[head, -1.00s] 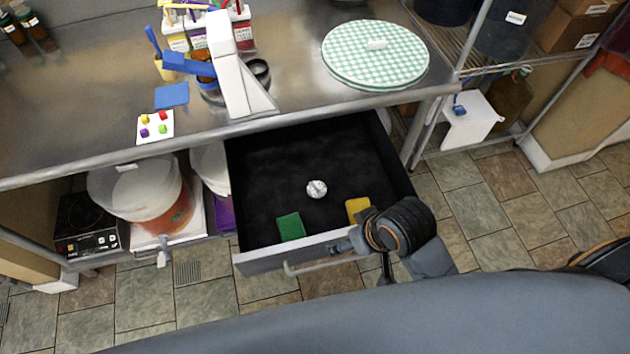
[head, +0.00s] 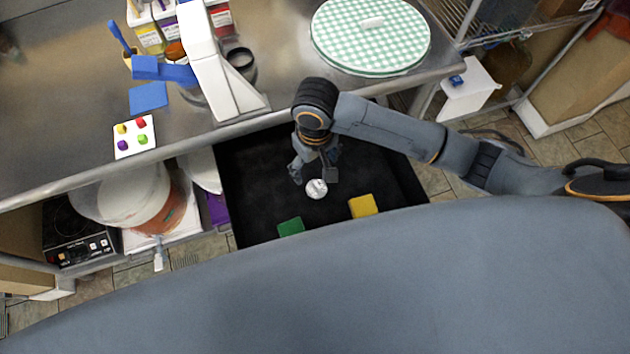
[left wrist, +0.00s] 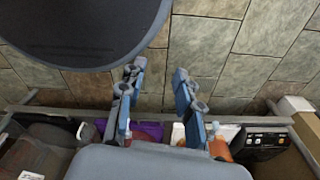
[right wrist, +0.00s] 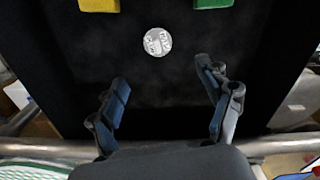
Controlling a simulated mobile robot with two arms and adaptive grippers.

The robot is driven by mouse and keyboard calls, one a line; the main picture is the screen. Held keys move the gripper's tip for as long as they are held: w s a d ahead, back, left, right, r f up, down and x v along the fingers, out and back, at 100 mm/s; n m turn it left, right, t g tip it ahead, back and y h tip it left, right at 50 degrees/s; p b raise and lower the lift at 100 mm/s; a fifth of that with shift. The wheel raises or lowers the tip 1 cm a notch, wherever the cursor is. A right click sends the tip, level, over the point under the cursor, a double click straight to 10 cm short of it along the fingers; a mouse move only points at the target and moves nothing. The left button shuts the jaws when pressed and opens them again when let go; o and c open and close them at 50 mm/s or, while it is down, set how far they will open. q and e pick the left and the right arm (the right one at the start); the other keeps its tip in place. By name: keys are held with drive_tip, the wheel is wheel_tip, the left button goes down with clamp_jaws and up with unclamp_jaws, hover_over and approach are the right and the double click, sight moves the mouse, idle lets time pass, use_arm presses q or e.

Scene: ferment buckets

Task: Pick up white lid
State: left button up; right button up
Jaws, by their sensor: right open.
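The white lid (head: 316,189) is a small round disc with markings on top, lying flat in the open black drawer. It also shows in the right wrist view (right wrist: 157,42), ahead of the fingers and roughly centred between them. My right gripper (head: 314,173) points down into the drawer just behind the lid, with nothing between its fingers. In the right wrist view my right gripper (right wrist: 163,78) is spread open, apart from the lid. My left gripper (left wrist: 158,76) is open and empty above the tiled floor, in the left wrist view.
A green sponge (head: 291,227) and a yellow sponge (head: 363,206) lie in the drawer (head: 255,180) near the lid. The steel counter (head: 290,70) overhangs its back and holds a checkered round cover (head: 370,45). A bucket (head: 150,205) stands left of the drawer.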

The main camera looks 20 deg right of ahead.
hover_over(317, 185)
drive_tip(key=f, duration=0.6)
drive_tip(key=shift+s+a+f, duration=0.2)
drive_tip(key=shift+d+f, duration=0.1)
drive_tip(key=shift+f, duration=0.8)
drive_tip(key=f, duration=0.2)
drive_tip(key=f+p, duration=0.1)
drive_tip(key=f, duration=0.1)
drive_tip(key=shift+w+d, duration=0.1)
drive_tip(key=shift+w, duration=0.1)
use_arm(q)
drive_tip(key=shift+s+r, duration=0.4)
drive_tip(key=shift+s, duration=0.15)
use_arm(e)
drive_tip(key=shift+f, duration=0.1)
use_arm(q)
drive_tip(key=shift+s, duration=0.1)
use_arm(e)
drive_tip(key=shift+c, duration=0.5)
use_arm(q)
drive_tip(key=shift+a, duration=0.1)
use_arm(e)
drive_tip(key=c, duration=0.9)
